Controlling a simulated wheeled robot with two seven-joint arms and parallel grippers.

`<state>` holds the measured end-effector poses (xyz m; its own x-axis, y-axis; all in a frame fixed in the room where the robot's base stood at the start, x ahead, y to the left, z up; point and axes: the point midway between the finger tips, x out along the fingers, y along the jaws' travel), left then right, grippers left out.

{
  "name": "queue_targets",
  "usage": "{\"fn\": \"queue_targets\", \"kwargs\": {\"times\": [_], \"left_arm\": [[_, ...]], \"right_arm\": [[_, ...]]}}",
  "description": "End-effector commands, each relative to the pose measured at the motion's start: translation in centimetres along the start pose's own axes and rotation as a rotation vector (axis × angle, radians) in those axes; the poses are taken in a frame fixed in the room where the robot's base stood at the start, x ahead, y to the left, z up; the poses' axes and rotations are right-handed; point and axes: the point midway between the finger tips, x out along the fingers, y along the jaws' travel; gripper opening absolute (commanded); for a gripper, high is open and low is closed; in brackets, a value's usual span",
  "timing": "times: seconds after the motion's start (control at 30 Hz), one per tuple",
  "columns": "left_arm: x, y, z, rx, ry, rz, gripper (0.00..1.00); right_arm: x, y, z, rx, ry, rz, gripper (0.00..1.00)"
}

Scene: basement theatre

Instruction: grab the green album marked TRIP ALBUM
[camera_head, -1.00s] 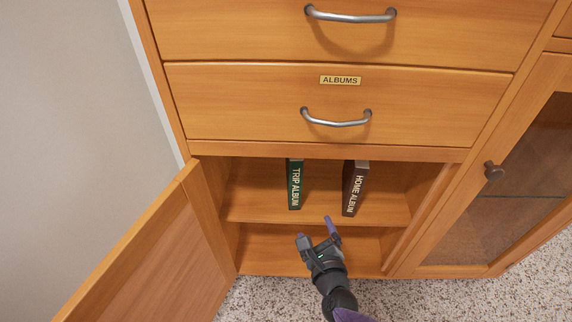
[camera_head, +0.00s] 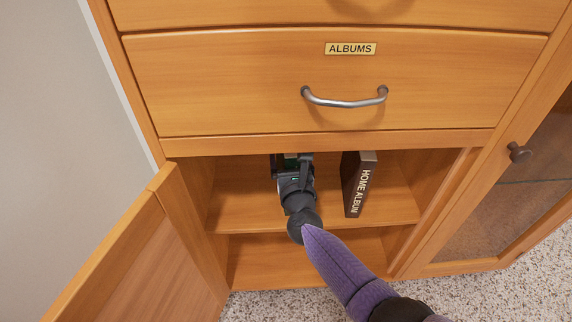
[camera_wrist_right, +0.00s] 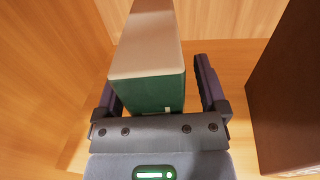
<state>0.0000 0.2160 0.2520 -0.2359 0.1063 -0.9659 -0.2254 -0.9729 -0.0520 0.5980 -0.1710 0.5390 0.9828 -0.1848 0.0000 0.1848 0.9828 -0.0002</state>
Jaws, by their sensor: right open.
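The green album (camera_wrist_right: 150,94) stands upright on the upper shelf of the cabinet; the right wrist view shows its green spine and pale top edge. My right gripper (camera_wrist_right: 158,92) is open, with one finger on each side of the album near its spine. A gap shows between the album and the right finger; the left finger is closer to it. In the head view my right gripper (camera_head: 292,165) covers nearly all of the album, and its lettering is hidden. My left gripper is not in view.
The brown HOME ALBUM (camera_head: 357,184) stands to the right on the same shelf (camera_head: 250,212). A drawer labelled ALBUMS (camera_head: 230,85) is just above the opening. The open cabinet door (camera_head: 140,260) stands at the left. The lower compartment (camera_head: 290,258) looks empty.

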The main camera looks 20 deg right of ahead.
Motion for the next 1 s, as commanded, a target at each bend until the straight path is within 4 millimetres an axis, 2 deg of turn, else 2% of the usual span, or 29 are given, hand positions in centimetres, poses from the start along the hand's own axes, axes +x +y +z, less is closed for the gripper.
{"fn": "queue_targets", "kwargs": {"times": [0.2,0.63,1.0], "left_arm": [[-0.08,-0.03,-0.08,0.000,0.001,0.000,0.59],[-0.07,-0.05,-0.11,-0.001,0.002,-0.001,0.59],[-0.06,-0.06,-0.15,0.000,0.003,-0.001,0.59]], "right_arm": [[0.05,0.00,0.05,0.000,0.000,0.000,0.91],[0.02,0.00,0.02,-0.001,0.000,0.000,0.00],[0.01,0.00,0.00,0.000,0.001,0.000,0.00]]}}
